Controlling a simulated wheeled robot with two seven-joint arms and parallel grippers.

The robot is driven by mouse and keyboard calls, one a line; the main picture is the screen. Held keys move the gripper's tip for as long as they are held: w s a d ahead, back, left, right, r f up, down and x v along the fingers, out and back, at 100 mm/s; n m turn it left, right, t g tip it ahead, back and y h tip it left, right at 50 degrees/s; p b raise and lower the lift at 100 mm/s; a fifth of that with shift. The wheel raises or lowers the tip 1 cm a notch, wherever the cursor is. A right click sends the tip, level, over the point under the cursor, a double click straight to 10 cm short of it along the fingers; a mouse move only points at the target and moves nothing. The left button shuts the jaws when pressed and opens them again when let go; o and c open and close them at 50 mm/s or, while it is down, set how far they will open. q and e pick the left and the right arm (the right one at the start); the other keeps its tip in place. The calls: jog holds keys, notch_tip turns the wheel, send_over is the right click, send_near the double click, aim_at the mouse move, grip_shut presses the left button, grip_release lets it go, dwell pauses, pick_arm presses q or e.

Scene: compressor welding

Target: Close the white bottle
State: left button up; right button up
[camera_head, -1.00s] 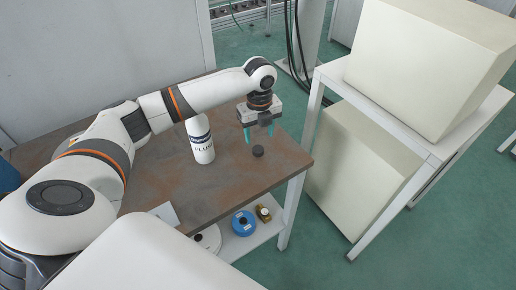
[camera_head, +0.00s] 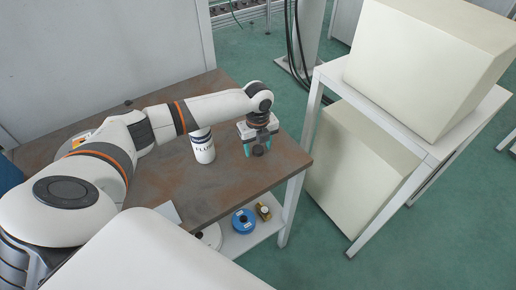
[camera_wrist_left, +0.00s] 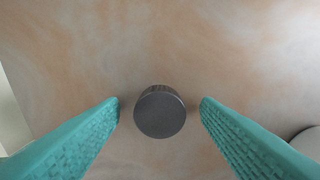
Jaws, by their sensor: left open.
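The white bottle (camera_head: 203,150) stands upright on the brown table, with lettering and a dark band on its side. Its top is hidden behind my left arm in the head view. A small dark round cap (camera_head: 258,151) lies on the table to the right of the bottle. It also shows in the left wrist view (camera_wrist_left: 160,111), between the two teal fingers and apart from both. My left gripper (camera_head: 258,152) is open and points down over the cap, one finger on each side. My right gripper is not in view.
The brown table (camera_head: 245,183) has bare room around the cap, whose right edge is near. A lower shelf holds a blue spool (camera_head: 243,221) and a small brass-coloured part (camera_head: 264,212).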

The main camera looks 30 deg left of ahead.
aim_at(258, 148)
pick_arm(q)
jog(key=shift+c, duration=0.4)
jog(key=c, duration=1)
jog(key=shift+o, duration=0.2)
notch_tip(258, 148, up, 10)
jog(key=b, duration=0.1)
